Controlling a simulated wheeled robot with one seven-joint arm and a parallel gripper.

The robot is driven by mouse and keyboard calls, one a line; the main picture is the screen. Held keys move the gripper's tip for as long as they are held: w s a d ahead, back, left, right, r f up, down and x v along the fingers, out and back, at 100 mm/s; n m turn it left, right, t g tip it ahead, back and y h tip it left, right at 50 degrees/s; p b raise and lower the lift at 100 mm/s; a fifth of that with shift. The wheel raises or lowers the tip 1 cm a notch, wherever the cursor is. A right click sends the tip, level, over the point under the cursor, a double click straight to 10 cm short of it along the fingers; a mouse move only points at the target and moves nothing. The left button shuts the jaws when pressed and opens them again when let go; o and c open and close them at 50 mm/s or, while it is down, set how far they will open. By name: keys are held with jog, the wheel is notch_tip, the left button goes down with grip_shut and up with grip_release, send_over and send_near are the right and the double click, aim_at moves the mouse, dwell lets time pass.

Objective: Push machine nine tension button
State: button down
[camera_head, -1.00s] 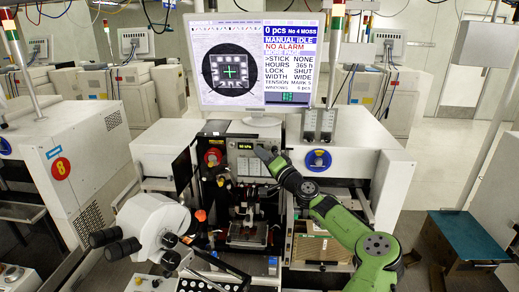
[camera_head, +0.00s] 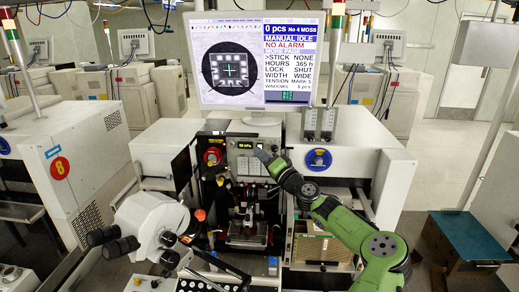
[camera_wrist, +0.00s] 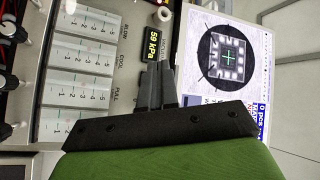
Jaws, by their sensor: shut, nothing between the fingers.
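The machine in front of me has a front control panel (camera_head: 245,166) with a small lit readout. In the wrist view the readout (camera_wrist: 152,46) shows 59 kPa, beside several sliding-scale gauges (camera_wrist: 78,75) and a round knob (camera_wrist: 163,15). My gripper (camera_head: 262,153) is at the panel's right side in the head view. In the wrist view its dark fingers (camera_wrist: 156,70) are together and empty, with the tips just below the readout. I cannot tell whether they touch the panel. No button labelled tension is readable. The monitor (camera_head: 232,60) lists TENSION MARK 5.
A white microscope (camera_head: 150,222) stands at the front left. A left machine carries a red disc (camera_head: 60,168) marked 8. A blue round disc (camera_head: 319,160) is right of the panel. Two grey gauge blocks (camera_head: 318,122) stand above it.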

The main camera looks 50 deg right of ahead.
jog(key=s+a+b, duration=0.2)
jog(key=s+a, duration=0.1)
jog(key=a, duration=0.1)
jog(key=shift+s+a+b, duration=0.3)
jog(key=shift+s+a, duration=0.1)
dwell(0.4)
